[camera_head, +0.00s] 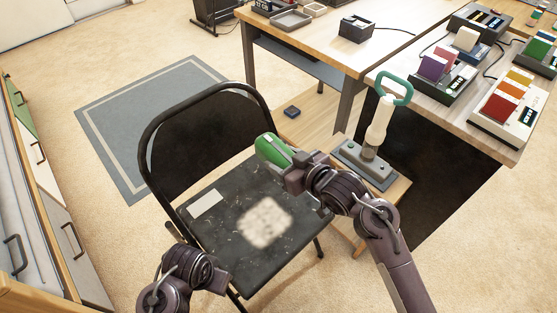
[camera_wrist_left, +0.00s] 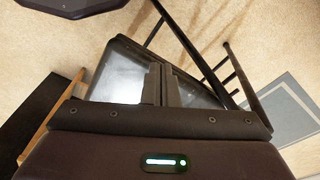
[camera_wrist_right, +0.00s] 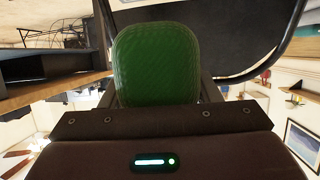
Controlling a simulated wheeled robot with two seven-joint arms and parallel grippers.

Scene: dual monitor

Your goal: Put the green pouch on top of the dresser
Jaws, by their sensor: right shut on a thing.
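The green pouch (camera_head: 270,150) is held above the black folding chair's seat in the head view. My right gripper (camera_head: 288,168) is shut on it. In the right wrist view the pouch (camera_wrist_right: 156,62) stands up between the two fingers, with its lower end hidden by the gripper body. My left gripper (camera_head: 218,280) is low at the chair's near edge. In the left wrist view its fingers (camera_wrist_left: 162,84) are together with nothing between them. A unit with coloured drawers and dark handles, apparently the dresser (camera_head: 68,248), stands along the left edge, partly out of view.
The folding chair (camera_head: 205,125) stands in the middle, with a pale patch and white card on its seat. A desk (camera_head: 310,40) and a workbench (camera_head: 480,125) with several devices fill the right. A green-handled device (camera_head: 380,125) is close to my right arm. Carpet lies open at left.

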